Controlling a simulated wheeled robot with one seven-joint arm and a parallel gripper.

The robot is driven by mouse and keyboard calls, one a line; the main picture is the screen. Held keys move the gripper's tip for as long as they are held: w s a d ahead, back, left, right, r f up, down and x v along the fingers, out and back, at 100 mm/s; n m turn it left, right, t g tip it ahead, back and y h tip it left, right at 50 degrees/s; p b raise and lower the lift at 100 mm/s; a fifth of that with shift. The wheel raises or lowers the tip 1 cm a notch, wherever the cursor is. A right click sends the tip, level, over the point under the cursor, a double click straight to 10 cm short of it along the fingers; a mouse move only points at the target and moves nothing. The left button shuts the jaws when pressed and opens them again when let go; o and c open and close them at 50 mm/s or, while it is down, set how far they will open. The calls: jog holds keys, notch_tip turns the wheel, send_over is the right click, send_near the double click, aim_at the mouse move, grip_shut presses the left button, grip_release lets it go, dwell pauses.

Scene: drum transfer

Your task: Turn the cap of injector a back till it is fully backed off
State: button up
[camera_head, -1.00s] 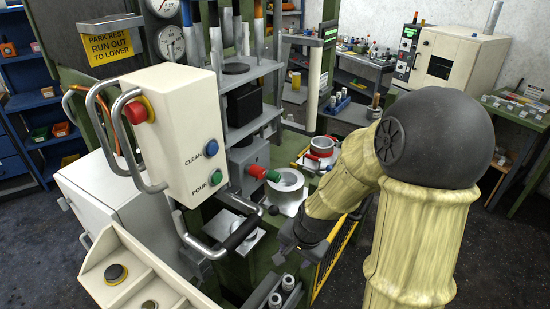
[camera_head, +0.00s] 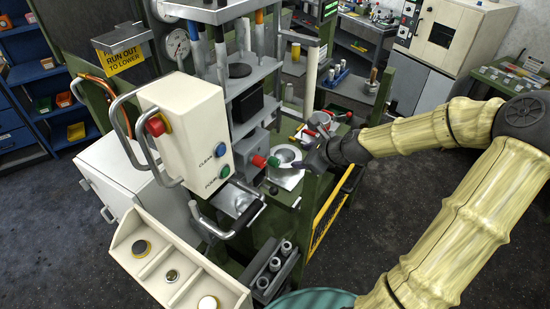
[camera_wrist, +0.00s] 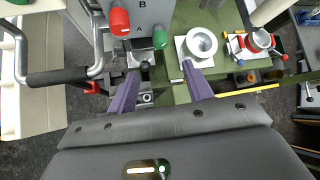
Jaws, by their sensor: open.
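A grey block (camera_wrist: 142,14) marked A and B carries a red cap (camera_wrist: 119,22) on its left and a green cap (camera_wrist: 160,38) on its right, seen in the wrist view. The red cap (camera_head: 259,160) and green cap (camera_head: 273,161) also show in the head view on the front of the press. I cannot tell which cap belongs to injector a. My gripper (camera_wrist: 160,74) is open and empty, with its purple fingers apart below the caps in the wrist view. In the head view my gripper (camera_head: 318,160) is to the right of the caps, apart from them.
A white cup on a plate (camera_wrist: 201,43) stands right of the green cap. A red-handled pot (camera_wrist: 262,40) is farther right. A black-gripped metal handle (camera_wrist: 62,75) lies left. The control box (camera_head: 180,140) and a tray (camera_head: 175,265) stand at the left in the head view.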

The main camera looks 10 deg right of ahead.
aim_at(276, 161)
jog(key=shift+f, duration=0.1)
jog(key=p+x, duration=0.6)
jog(key=x, duration=1.1)
jog(key=shift+w+a, duration=0.1)
jog(key=shift+w, duration=0.1)
jog(key=shift+c, duration=0.4)
jog(key=c, duration=0.9)
